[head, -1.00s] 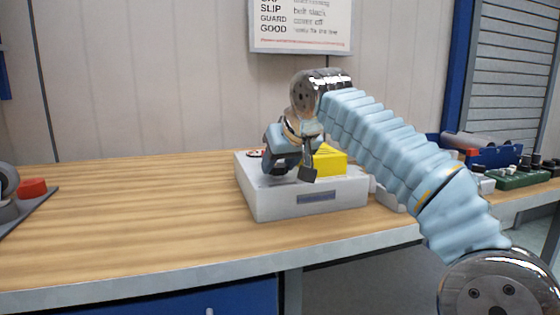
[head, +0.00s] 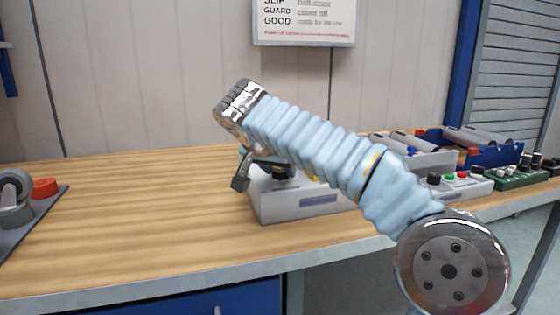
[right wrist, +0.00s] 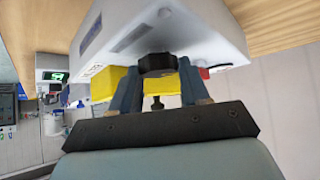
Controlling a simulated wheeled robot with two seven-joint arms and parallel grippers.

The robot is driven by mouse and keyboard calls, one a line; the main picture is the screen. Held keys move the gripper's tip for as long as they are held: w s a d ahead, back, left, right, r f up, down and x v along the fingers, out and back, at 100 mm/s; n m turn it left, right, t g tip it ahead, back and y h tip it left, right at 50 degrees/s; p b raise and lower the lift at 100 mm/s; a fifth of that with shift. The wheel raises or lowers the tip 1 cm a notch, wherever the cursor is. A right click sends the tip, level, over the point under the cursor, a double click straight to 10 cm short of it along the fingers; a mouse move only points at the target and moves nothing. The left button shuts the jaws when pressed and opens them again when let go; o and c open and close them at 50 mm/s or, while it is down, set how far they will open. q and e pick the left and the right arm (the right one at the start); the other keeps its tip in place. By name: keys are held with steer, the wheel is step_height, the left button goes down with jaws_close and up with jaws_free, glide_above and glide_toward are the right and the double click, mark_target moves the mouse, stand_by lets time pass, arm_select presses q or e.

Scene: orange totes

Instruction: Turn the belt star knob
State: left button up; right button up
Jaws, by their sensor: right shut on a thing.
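A white-grey box (head: 300,204) stands on the wooden bench, partly hidden behind my right arm in the head view. In the right wrist view its white body (right wrist: 180,35) fills the top, with a dark star knob (right wrist: 157,64) on it. My right gripper (head: 262,176) is at the box's top left in the head view. In the right wrist view the fingers of my right gripper (right wrist: 157,82) are on either side of the knob, shut on it. A yellow block (right wrist: 98,88) on the box is partly hidden behind the fingers. My left gripper is not in view.
A grey fixture with a red part (head: 45,187) stands at the far left. Grey and blue bins (head: 484,154) and small button boxes (head: 467,186) stand at the right. The bench (head: 140,215) left of the box is clear. A sign (head: 305,20) hangs on the wall.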

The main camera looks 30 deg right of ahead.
steer(key=shift+w+m+g+h, duration=0.15)
steer(key=shift+m+g+h, duration=0.35)
steer(key=shift+m, duration=0.5)
steer(key=shift+a, duration=0.1)
steer(key=o, duration=1.1)
steer(key=shift+c, duration=0.2)
steer(key=v, duration=1.3)
steer(key=shift+a+r, duration=0.25)
steer(key=shift+r, duration=0.15)
